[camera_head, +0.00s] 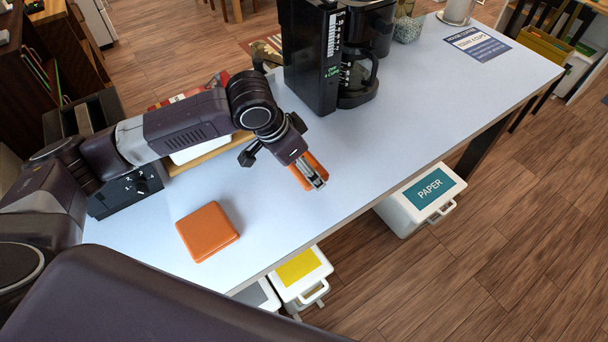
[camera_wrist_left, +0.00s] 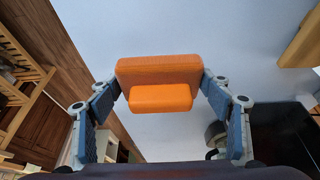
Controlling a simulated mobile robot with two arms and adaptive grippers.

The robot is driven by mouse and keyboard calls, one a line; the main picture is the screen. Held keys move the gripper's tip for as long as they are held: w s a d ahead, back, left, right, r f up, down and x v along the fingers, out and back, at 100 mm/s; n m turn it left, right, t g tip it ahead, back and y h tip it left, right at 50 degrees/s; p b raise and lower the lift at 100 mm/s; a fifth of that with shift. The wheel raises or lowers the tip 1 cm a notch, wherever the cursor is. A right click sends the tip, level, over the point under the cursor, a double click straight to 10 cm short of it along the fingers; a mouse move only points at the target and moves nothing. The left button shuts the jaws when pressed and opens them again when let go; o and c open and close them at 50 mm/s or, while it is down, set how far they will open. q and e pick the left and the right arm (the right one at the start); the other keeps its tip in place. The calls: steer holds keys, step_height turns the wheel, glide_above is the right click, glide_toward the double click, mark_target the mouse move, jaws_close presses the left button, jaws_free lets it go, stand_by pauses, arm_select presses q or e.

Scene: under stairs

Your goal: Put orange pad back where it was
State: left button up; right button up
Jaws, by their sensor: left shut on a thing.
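My left gripper (camera_head: 314,180) is shut on an orange pad (camera_head: 299,174), over the middle of the pale table (camera_head: 400,125). In the left wrist view this held pad (camera_wrist_left: 158,70) sits between the two fingers, with a smaller orange block-like part facing the camera. Whether it touches the table is hard to tell. A second orange pad (camera_head: 207,230), square with rounded corners, lies flat on the table to the left, near the front edge. My right gripper is not in view.
A black coffee maker (camera_head: 318,60) stands behind the gripper. A black box with knobs (camera_head: 125,192) and a white item (camera_head: 198,151) are by my left arm. A printed sign (camera_head: 477,45) lies far right. Bins, including PAPER (camera_head: 425,195), stand below the front edge. The table's right half is mostly clear.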

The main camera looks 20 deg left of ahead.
mark_target(303, 176)
arm_select(q)
step_height(303, 176, down, 5)
steer(key=shift+r, duration=0.2)
steer(key=o, duration=1.1)
steer(key=shift+a+r, duration=0.1)
steer(key=shift+r, duration=0.4)
steer(key=v, duration=1.1)
steer(key=shift+s+b, duration=0.2)
steer(key=shift+b, duration=0.1)
